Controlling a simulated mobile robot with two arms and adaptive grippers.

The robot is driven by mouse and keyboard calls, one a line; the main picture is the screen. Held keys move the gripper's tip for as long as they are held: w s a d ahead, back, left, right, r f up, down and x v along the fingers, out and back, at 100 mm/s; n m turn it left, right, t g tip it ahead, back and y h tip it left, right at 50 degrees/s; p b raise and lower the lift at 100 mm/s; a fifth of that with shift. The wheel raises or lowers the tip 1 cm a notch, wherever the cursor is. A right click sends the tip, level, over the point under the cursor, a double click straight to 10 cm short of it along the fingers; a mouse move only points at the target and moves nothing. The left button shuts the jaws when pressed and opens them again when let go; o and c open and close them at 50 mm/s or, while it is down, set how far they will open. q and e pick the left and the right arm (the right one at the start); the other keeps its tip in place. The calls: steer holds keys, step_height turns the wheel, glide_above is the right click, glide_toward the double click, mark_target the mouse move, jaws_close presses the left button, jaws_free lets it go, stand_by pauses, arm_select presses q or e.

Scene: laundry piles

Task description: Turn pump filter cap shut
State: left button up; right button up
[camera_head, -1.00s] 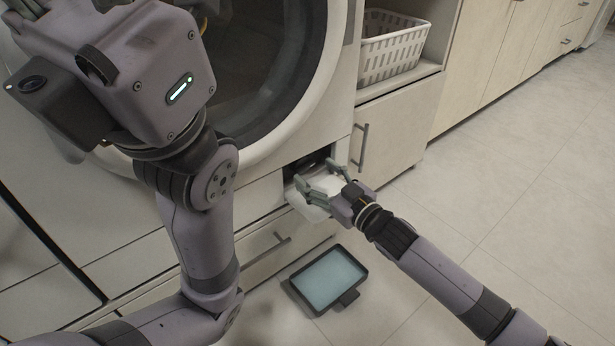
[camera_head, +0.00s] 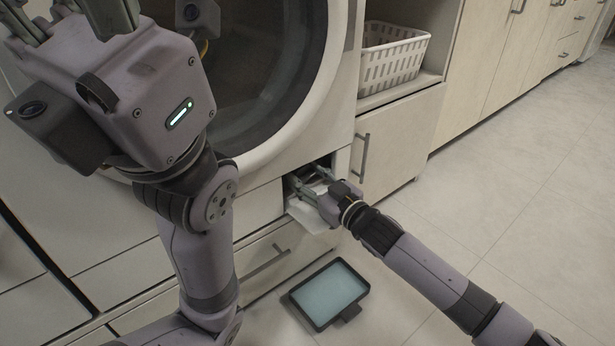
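The pump filter opening (camera_head: 322,165) is a dark recess low in the washing machine's front. A pale flap (camera_head: 314,219) hangs open below it. My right gripper (camera_head: 300,181) reaches into the opening from the right, with its fingers at the dark interior. The filter cap cannot be made out; the fingers and shadow cover the inside. Whether the fingers are closed on it does not show. My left gripper (camera_head: 30,27) is at the top left, partly cut off by the frame edge, away from the opening.
A black-rimmed tray (camera_head: 359,297) with pale blue contents lies on the floor below the opening. The washing machine's round door (camera_head: 305,100) is above. A white basket (camera_head: 393,60) stands on a shelf to the right. The tiled floor on the right is clear.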

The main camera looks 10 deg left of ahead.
steer(key=c, duration=0.6)
steer(key=shift+r+p, duration=0.15)
steer(key=shift+p, duration=0.4)
steer(key=shift+n+p, duration=0.55)
steer(key=shift+n, duration=0.15)
steer(key=o, duration=1.2)
steer(key=shift+f, duration=0.2)
steer(key=v, duration=1.2)
steer(key=shift+s, duration=0.1)
